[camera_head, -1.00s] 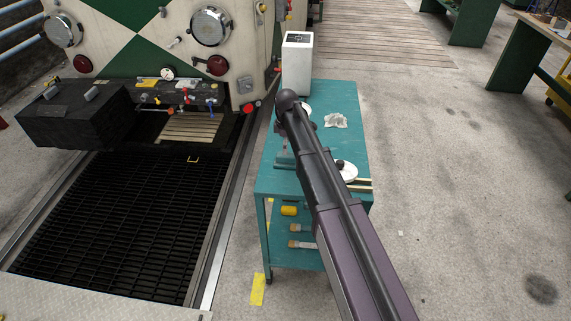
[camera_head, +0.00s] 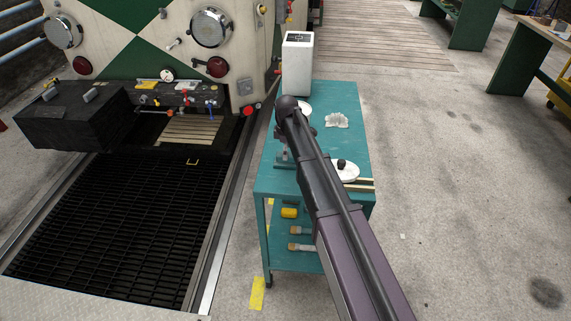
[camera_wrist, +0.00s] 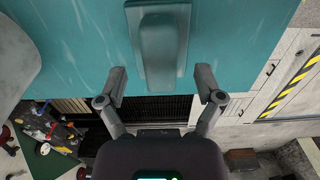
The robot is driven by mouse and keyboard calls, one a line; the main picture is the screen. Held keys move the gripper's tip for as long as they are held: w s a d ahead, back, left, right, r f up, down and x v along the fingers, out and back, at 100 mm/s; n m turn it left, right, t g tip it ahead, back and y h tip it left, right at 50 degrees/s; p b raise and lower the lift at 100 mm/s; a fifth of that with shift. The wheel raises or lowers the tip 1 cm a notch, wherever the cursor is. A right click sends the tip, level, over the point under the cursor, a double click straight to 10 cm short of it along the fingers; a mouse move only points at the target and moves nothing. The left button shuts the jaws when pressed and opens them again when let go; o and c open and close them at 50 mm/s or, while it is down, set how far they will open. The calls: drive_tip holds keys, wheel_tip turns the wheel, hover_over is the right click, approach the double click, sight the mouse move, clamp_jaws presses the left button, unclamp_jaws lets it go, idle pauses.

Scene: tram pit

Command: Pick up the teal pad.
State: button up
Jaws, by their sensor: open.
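The teal pad (camera_wrist: 184,75) shows in the wrist view. It is a flat teal plate with a raised handle block on it, lying on the teal table top (camera_wrist: 235,35) close to the table's edge. My gripper (camera_wrist: 161,84) is open and empty, its two fingers apart on the left and right of the pad's near end. I cannot tell how high the fingertips are above the table. In the head view the pad (camera_head: 284,163) shows only partly beside my arm, near the left edge of the table, and my fingers are mostly hidden by the arm.
On the table stand a white box (camera_head: 297,65), a crumpled white piece (camera_head: 337,120) and a white dish with a dark knob (camera_head: 345,171). Brushes (camera_head: 300,247) lie on the lower shelf. A dark grating (camera_head: 110,220) and a tram front (camera_head: 150,45) are to the left.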

drive_tip(key=shift+f+b, duration=0.85)
drive_tip(key=shift+f, duration=0.3)
clamp_jaws()
